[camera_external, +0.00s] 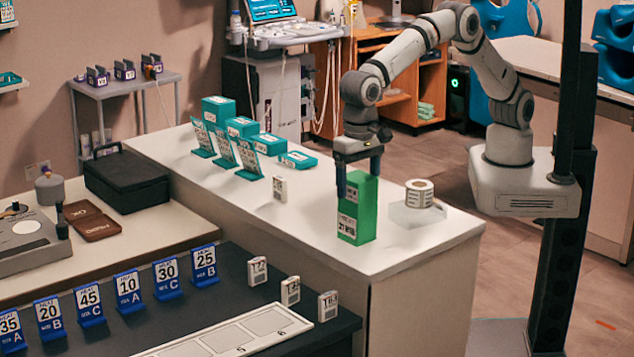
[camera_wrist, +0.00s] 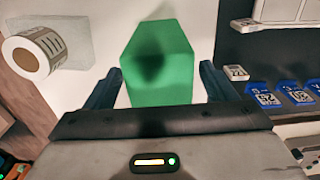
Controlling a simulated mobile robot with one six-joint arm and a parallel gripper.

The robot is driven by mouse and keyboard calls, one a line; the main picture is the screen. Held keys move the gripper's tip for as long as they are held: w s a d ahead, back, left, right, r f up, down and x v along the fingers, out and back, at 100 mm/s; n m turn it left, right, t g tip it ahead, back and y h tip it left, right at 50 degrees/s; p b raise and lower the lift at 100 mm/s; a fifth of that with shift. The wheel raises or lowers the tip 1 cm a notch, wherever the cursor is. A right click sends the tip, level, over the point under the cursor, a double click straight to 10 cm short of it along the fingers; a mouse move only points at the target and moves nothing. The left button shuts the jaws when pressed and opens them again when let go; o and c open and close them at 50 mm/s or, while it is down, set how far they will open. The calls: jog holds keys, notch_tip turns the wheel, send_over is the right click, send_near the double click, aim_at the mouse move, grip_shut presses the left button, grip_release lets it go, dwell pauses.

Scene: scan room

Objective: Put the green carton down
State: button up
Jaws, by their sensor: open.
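The green carton (camera_external: 356,212) stands upright on the white counter (camera_external: 430,243), near its front right end. It has a white label on its left face. My gripper (camera_external: 358,190) is right above it, pointing down, with its blue fingers on either side of the carton's upper part. In the wrist view the carton (camera_wrist: 158,68) lies between the two spread fingers, and a gap shows on the right side. My gripper (camera_wrist: 160,88) is open. Whether the left finger touches the carton I cannot tell.
A label roll (camera_external: 419,193) sits on a clear stand just right of the carton. Teal boxes and sign holders (camera_external: 224,148) stand at the counter's far left. A small white tag block (camera_external: 280,189) is left of the carton. A dark table (camera_external: 220,300) with blue number signs is in front.

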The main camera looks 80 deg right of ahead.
notch_tip(320, 180, up, 10)
jog(key=shift+f+b, duration=0.25)
jog(key=shift+b, duration=0.05)
jog(key=shift+d, duration=0.1)
jog(key=d+r+n+t, duration=0.15)
jog(key=d+r, duration=0.25)
jog(key=d, duration=1.1)
jog(key=d+r+n, duration=0.3)
jog(key=d, duration=1.2)
jog(key=s+d+f+n+t, duration=0.1)
jog(key=s+d+f+n, duration=0.1)
jog(key=s+d, duration=0.7)
jog(key=s+d+f+n, duration=0.2)
jog(key=s+d+f, duration=0.3)
jog(key=s+d, duration=0.4)
jog(key=shift+s+d+t, duration=0.35)
jog(key=shift+d, duration=0.2)
jog(key=shift+n, duration=0.25)
